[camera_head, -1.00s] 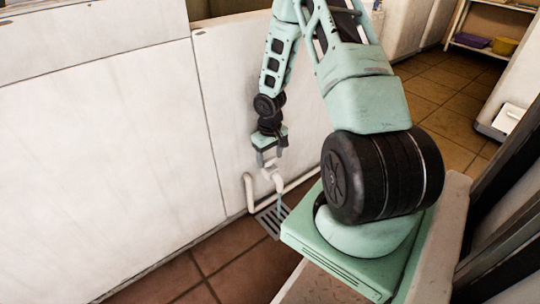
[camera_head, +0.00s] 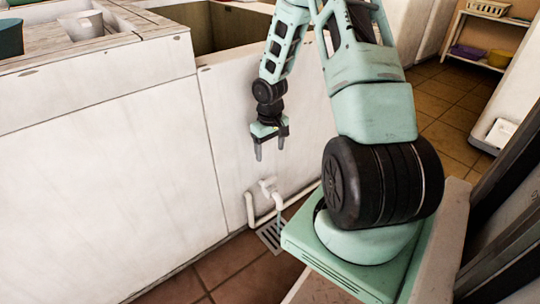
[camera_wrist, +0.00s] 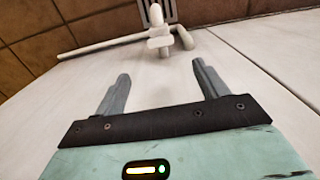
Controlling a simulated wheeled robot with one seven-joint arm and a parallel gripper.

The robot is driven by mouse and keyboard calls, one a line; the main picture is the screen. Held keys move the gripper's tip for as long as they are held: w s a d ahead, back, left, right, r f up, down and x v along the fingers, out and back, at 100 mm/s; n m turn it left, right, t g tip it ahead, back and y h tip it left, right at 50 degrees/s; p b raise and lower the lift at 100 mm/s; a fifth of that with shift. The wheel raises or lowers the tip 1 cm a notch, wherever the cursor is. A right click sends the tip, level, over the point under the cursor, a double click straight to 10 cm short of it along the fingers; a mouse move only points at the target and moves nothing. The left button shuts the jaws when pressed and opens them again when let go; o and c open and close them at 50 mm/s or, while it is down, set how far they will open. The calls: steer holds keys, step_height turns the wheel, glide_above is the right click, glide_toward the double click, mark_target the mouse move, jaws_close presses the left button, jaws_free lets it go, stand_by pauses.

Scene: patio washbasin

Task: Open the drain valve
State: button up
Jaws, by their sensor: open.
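The drain valve (camera_head: 268,187) is a small white fitting on white pipework, low on the pale basin wall. In the wrist view the valve (camera_wrist: 158,40) shows beyond the fingertips, roughly midway between them across the picture. My gripper (camera_head: 269,153) hangs above the valve with its fingers pointing down. In the wrist view my gripper (camera_wrist: 161,70) has its fingers spread with nothing between them. It appears clear of the valve. The small size makes the handle's exact turn hard to tell.
A white pipe (camera_head: 250,209) bends down beside the valve, and another runs along the wall's foot. A floor grate (camera_head: 269,238) lies below. The basin wall (camera_head: 225,135) stands close behind my gripper. Brown floor tiles (camera_head: 225,263) are bare at the front.

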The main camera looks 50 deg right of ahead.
steer(key=shift+r+p, duration=0.75)
steer(key=shift+r, duration=1.6)
